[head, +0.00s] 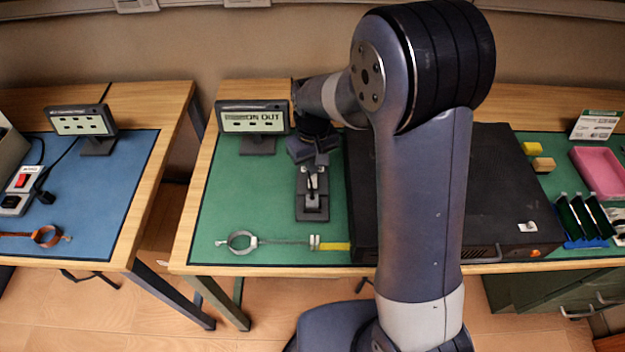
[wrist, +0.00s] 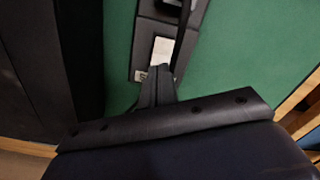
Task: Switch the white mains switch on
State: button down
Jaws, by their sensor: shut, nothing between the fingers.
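The white mains switch (wrist: 162,50) is a pale rocker set in a dark narrow power strip (wrist: 145,32) with a black cable or plug at its far end. In the head view the strip (head: 312,214) lies on the green mat, just below my gripper (head: 314,172). In the wrist view my gripper (wrist: 161,72) is shut and empty, its fingertips at the near edge of the white rocker. I cannot tell whether they touch it. The fingers hide part of the strip's near end, and which way the rocker is tilted is unclear.
A large black case (head: 500,200) stands close right of the strip. A small display (head: 253,119) stands behind left. On the left table is another strip with a red switch (head: 23,180). Green mat left of the strip is clear.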

jog(key=shift+f+b, duration=0.55)
jog(key=shift+f, duration=0.3)
dwell(0.3)
jog(key=shift+r+p, duration=2.7)
jog(key=shift+r, duration=0.9)
jog(key=shift+f, duration=0.1)
notch_tip(320, 180, down, 7)
jog(key=b, duration=0.5)
jog(key=shift+b, duration=0.3)
